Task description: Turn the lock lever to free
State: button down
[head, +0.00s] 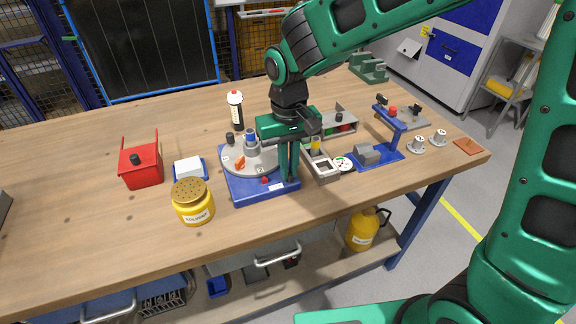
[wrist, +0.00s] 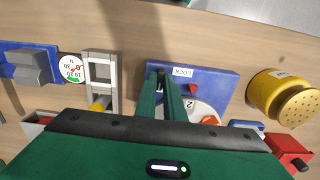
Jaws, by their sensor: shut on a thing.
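The rotary jig has a blue base (head: 240,193) with a grey round turntable (head: 238,167) on top. The blue base also shows in the wrist view (wrist: 222,62), with a white LOCK label (wrist: 183,72) and a red pointer (wrist: 193,89). My gripper (head: 289,178) reaches down at the jig's front right corner. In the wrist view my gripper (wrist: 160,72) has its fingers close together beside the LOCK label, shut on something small. This is likely the lock lever, which the fingers mostly hide; its angle cannot be told.
A yellow solvent jar (head: 193,204) stands close to the jig's front left. A red box (head: 141,166) and a white block in a blue tray (head: 188,169) are further left. A grey tray (head: 320,165), a round dial (head: 344,163) and a blue stand (head: 378,154) are right of my gripper.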

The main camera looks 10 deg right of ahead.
jog(key=shift+w+r, duration=0.1)
jog(key=shift+w, duration=0.15)
jog(key=c, duration=1.9)
grip_release()
jog(key=shift+o, duration=0.2)
jog(key=shift+s, duration=0.1)
notch_tip(320, 180, up, 11)
jog(key=shift+f, duration=0.2)
jog(key=shift+d, duration=0.1)
